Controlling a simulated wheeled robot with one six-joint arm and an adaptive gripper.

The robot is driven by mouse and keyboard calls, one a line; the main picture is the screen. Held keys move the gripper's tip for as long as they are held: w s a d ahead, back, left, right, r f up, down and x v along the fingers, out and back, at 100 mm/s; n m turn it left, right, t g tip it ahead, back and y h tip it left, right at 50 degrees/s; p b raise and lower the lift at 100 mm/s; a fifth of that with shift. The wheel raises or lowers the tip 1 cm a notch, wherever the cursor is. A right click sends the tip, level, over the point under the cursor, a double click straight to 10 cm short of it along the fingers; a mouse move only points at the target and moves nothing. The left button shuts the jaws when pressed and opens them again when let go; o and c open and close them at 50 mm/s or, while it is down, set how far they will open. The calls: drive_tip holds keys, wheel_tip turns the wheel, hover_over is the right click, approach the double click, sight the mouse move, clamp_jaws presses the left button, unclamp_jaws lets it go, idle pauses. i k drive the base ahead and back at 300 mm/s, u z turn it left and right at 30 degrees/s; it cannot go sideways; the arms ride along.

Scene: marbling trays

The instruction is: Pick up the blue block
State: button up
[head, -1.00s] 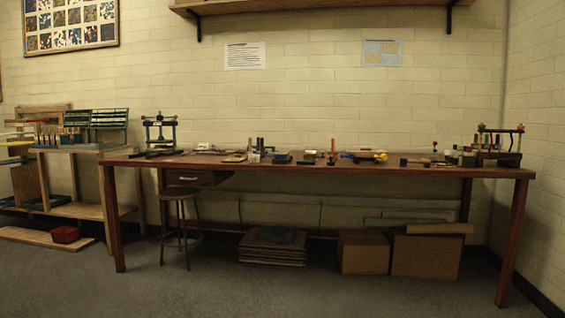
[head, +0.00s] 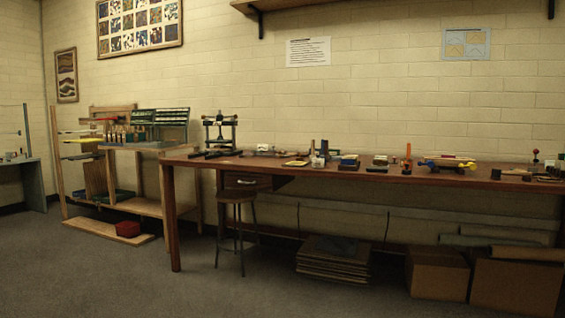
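A long brown wooden workbench (head: 300,166) stands against the wall, with many small items on it. A small dark blue, box-like item (head: 349,163) with a pale top sits near the middle of the bench. It is too small to tell whether it is the blue block. Another bluish item (head: 427,165) lies beside yellow and red pieces farther right on the bench. My gripper is not in view.
A stool (head: 238,215) stands before the bench's left part. Stacked boards (head: 334,262) and cardboard boxes (head: 437,275) are under it. A wooden rack (head: 110,170) and a red bin (head: 128,229) are at left. The grey floor in front is clear.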

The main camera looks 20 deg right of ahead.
sight(347, 161)
drive_tip(key=u, duration=0.3)
drive_tip(key=i, duration=1.55)
drive_tip(key=z, duration=0.45)
drive_tip(key=i, duration=0.9)
drive_tip(key=z, duration=1.5)
drive_tip(key=i, duration=0.6)
drive_tip(key=z, duration=0.5)
